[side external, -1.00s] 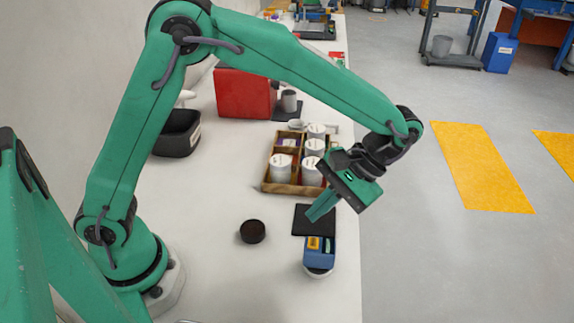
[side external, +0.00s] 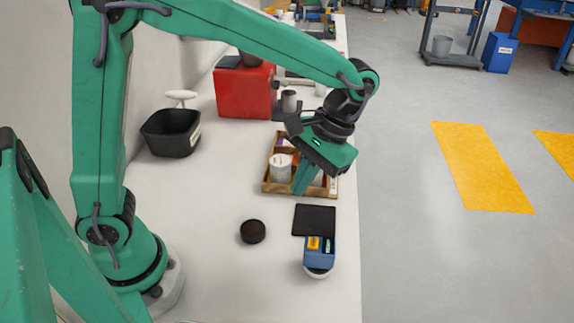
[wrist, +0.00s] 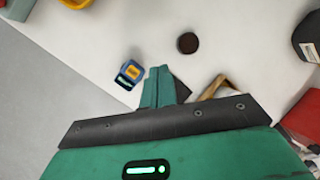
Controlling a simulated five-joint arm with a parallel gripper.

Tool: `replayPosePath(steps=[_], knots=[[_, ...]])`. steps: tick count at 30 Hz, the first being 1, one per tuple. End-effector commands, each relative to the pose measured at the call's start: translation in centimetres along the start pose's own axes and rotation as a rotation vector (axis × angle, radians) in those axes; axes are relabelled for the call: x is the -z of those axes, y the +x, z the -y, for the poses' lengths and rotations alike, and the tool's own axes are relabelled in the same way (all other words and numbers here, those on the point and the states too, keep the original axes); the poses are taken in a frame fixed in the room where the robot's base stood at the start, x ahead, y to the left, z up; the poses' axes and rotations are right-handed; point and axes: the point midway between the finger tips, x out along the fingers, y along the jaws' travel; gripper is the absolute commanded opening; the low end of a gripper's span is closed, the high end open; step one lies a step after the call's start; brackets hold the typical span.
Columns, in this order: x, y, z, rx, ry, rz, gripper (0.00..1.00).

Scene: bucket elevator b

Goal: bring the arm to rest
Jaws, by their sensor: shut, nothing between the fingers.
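My gripper (side external: 302,181) is shut and empty. In the side external view it is above the bench, in front of the wooden tray (side external: 267,188) and hiding part of it. In the wrist view its fingers (wrist: 158,86) are together with nothing between them. A black square pad (side external: 314,220) lies on the bench below and to the right of the fingertips. A blue device (side external: 319,254) with a yellow patch stands just in front of the pad, and it also shows in the wrist view (wrist: 130,74).
A dark round puck (side external: 253,231) lies left of the pad. A black bin (side external: 171,134) stands by the wall and a red box (side external: 245,92) behind the tray. White cups (side external: 280,168) stand in the tray. The front of the bench (side external: 220,280) is mostly clear.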

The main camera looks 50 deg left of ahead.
Motion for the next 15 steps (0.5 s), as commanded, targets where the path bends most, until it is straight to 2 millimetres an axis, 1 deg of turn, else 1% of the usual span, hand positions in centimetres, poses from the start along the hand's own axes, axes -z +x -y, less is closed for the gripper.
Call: replayPosePath(steps=[1,3,15], knots=[[-0.3,-0.4,0.9,-0.027,0.003,-0.031,0.0],[-0.7,-0.8,2.0,-0.057,0.013,-0.07,0.0],[-3.1,-1.8,7.4,-0.191,0.062,-0.318,0.0]])
